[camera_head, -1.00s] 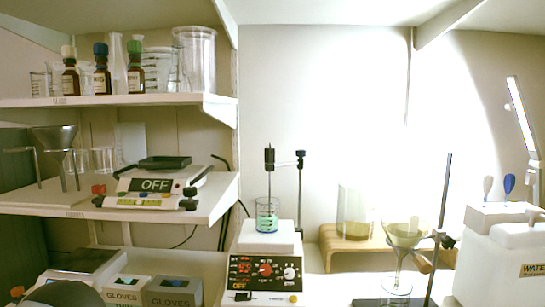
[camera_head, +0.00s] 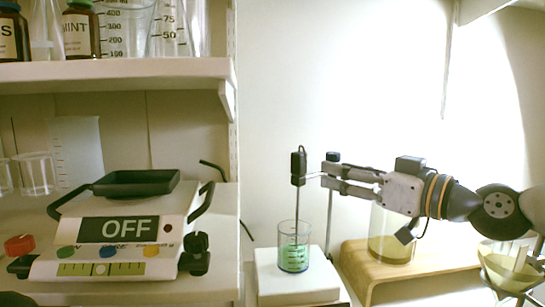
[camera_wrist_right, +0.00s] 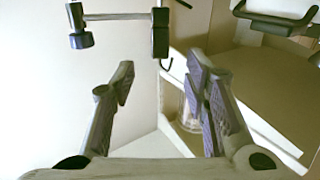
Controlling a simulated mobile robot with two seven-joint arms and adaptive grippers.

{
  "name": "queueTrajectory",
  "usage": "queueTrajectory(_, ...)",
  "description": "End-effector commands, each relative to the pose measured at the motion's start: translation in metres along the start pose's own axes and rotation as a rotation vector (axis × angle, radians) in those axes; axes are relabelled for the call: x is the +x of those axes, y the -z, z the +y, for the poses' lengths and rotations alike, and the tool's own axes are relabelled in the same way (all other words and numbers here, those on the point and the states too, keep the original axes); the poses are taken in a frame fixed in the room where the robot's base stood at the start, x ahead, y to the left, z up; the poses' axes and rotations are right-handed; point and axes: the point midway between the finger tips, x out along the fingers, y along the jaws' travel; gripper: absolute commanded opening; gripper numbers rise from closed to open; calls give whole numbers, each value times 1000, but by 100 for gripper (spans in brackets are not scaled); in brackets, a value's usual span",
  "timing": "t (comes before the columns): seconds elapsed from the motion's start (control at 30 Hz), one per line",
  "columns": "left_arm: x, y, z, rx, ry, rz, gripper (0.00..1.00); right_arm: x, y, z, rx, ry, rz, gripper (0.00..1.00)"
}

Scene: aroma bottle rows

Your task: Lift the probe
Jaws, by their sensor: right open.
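The probe (camera_head: 298,168) has a black handle and a thin rod that stands upright in a glass beaker (camera_head: 294,262) of green liquid. My right gripper (camera_head: 312,177) comes in from the right, with its fingertips close beside the handle. In the right wrist view the open fingers (camera_wrist_right: 160,70) show, and the dark probe handle (camera_wrist_right: 160,36) appears between and above the tips. I cannot tell whether they touch it. My left gripper is out of view.
A stand clamp knob (camera_head: 333,157) is close beside the probe, above the right gripper's fingers. The beaker stands on a white hotplate (camera_head: 285,283). A wooden stand (camera_head: 415,275) is at the right. A shelf with an "OFF" device (camera_head: 120,240) is at the left.

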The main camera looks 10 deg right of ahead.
Motion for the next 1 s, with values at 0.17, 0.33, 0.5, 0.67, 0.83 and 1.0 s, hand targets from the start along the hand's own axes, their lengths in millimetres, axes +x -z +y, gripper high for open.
queueTrajectory(0.17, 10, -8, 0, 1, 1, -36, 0, 23, -7, 0, 3, 2, -10, 42)
queueTrajectory(0.33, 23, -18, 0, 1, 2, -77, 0, 68, -10, 1, 5, 1, -12, 42)
queueTrajectory(0.5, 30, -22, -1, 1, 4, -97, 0, 104, -6, 0, 5, 1, -7, 42)
queueTrajectory(0.67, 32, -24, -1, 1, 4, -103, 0, 119, -3, 0, 4, 0, -3, 42)
queueTrajectory(0.83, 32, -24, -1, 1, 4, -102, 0, 121, -1, 0, 3, 0, -1, 42)
queueTrajectory(1.0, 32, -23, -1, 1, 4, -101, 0, 121, 0, 0, 2, 0, 0, 26)
